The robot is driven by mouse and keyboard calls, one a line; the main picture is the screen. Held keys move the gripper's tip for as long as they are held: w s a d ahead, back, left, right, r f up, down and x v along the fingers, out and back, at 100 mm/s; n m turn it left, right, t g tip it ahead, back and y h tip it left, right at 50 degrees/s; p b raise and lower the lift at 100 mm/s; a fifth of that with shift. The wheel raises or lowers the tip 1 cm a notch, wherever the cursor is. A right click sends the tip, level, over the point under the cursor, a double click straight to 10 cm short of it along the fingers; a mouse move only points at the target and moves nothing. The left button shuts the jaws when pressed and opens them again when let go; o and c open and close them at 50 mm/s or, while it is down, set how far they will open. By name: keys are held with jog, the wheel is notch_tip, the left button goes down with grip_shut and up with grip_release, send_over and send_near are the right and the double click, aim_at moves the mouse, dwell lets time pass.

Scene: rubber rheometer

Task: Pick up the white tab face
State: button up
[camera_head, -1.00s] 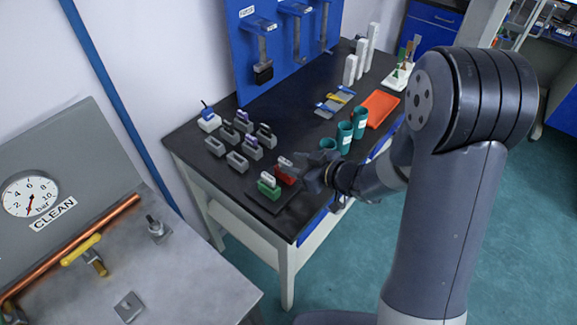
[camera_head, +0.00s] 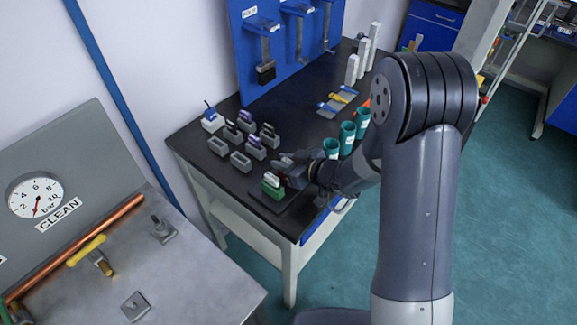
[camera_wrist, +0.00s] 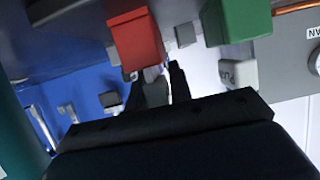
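A green holder (camera_head: 272,188) stands on a dark mat with a white tab (camera_head: 273,177) upright in it. In the wrist view the green holder (camera_wrist: 238,20) and its lettered white tab (camera_wrist: 238,76) are to the right of the fingers. A red holder (camera_wrist: 135,40) is directly ahead of my gripper (camera_wrist: 155,72). A pale tab (camera_wrist: 155,85), grey in shadow, projects from the red holder between the two fingers. The fingers look spread around it with small gaps. In the head view my gripper (camera_head: 290,165) largely hides the red holder and its tab.
Several grey holders (camera_head: 241,160), some with tabs, stand to the left on the dark bench. Teal cups (camera_head: 346,137) stand close to my wrist. A blue tool panel (camera_head: 283,55) rises behind. The bench's front edge is near the green holder.

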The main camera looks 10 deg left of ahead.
grip_shut()
